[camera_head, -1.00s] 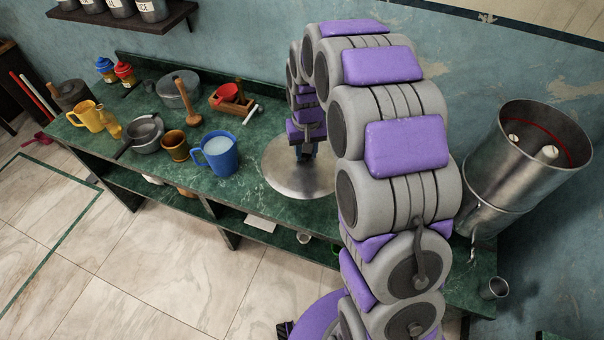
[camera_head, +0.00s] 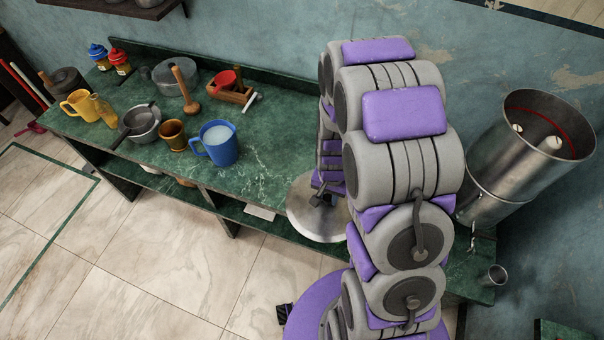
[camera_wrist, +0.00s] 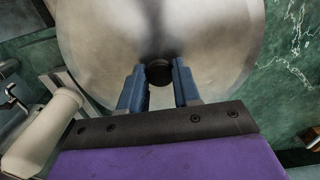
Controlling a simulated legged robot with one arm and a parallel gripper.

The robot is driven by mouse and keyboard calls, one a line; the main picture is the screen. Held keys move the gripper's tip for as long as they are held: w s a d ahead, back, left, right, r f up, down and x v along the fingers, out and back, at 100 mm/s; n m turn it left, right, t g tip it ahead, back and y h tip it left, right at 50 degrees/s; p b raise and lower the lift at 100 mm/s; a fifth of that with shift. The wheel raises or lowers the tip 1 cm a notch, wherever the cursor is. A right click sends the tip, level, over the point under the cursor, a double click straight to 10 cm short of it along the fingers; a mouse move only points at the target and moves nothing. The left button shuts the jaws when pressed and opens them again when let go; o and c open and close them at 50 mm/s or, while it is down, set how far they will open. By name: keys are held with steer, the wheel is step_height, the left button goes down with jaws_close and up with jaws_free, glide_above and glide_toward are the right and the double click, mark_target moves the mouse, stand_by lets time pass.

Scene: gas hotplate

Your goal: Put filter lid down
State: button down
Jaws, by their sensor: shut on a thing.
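The filter lid (camera_head: 315,222) is a round, shiny metal disc, partly hidden by my arm in the head view. In the wrist view the lid (camera_wrist: 215,40) fills the upper middle, with a dark round knob (camera_wrist: 159,73) at its centre. My gripper (camera_wrist: 159,88) has its two blue fingers on either side of this knob, shut on it. The open metal filter cylinder (camera_head: 510,150) stands at the right.
A blue mug (camera_head: 220,147), a brown cup (camera_head: 173,134), a metal pan (camera_head: 142,121) and a yellow mug (camera_head: 80,105) stand on the left of the counter. A small metal cup (camera_head: 493,276) is at the right end. The counter between the blue mug and my arm is clear.

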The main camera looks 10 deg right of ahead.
steer(key=w+a, duration=0.1)
steer(key=w, duration=0.4)
steer(key=w+a+f+b, duration=0.1)
steer(key=w, duration=0.4)
steer(key=w+a+b, duration=0.1)
steer(key=w+a, duration=0.1)
steer(key=w, duration=0.3)
steer(key=shift+f, duration=0.3)
steer(key=shift+w+f, duration=0.15)
steer(key=shift+f, duration=0.05)
step_height(320, 180, down, 3)
steer(key=shift+f+b, duration=0.15)
steer(key=shift+b, duration=0.3)
steer(key=c, duration=0.8)
jaws_free()
